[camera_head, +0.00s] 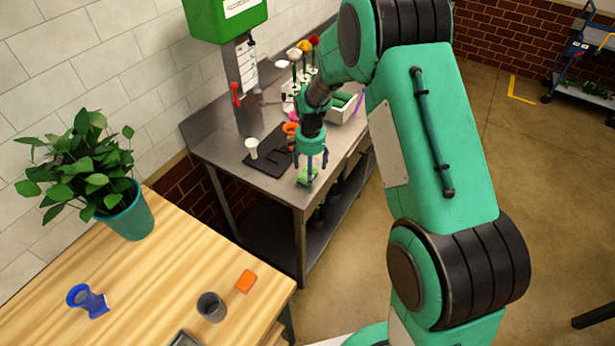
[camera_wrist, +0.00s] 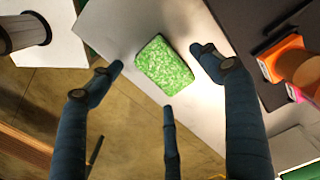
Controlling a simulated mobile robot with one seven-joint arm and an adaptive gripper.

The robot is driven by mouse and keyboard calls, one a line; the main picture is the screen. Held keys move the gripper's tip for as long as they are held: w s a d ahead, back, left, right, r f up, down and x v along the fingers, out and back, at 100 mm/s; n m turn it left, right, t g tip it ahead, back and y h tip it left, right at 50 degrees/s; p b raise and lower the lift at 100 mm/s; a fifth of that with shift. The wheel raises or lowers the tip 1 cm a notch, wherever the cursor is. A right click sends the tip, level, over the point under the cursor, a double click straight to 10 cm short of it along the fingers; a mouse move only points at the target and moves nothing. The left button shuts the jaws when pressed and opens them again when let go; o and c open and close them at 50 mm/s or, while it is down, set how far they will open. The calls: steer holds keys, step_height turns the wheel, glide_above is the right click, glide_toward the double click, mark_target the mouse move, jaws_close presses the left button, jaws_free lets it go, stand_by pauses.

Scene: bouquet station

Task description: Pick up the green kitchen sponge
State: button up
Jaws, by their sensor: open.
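The green kitchen sponge (camera_head: 307,176) lies on the near corner of the grey metal table (camera_head: 284,185). In the wrist view the sponge (camera_wrist: 164,65) is a speckled green block, lying flat and fully in sight. My gripper (camera_head: 311,164) is above the sponge, pointing down. In the wrist view its dark blue fingers (camera_wrist: 158,68) are spread wide on the two sides of the sponge, with a third finger below it. The gripper is open and empty. I see a gap between each finger and the sponge, and I cannot tell how high the fingertips are.
A black mat (camera_head: 270,162) and a white cup (camera_head: 252,148) are left of my gripper. An orange object (camera_head: 290,129) and a white bin (camera_head: 345,108) stand behind it. The table's front edge is close to the sponge. A wooden table (camera_head: 170,270) is nearer.

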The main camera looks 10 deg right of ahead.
steer(key=shift+f, duration=1.15)
steer(key=c, duration=1)
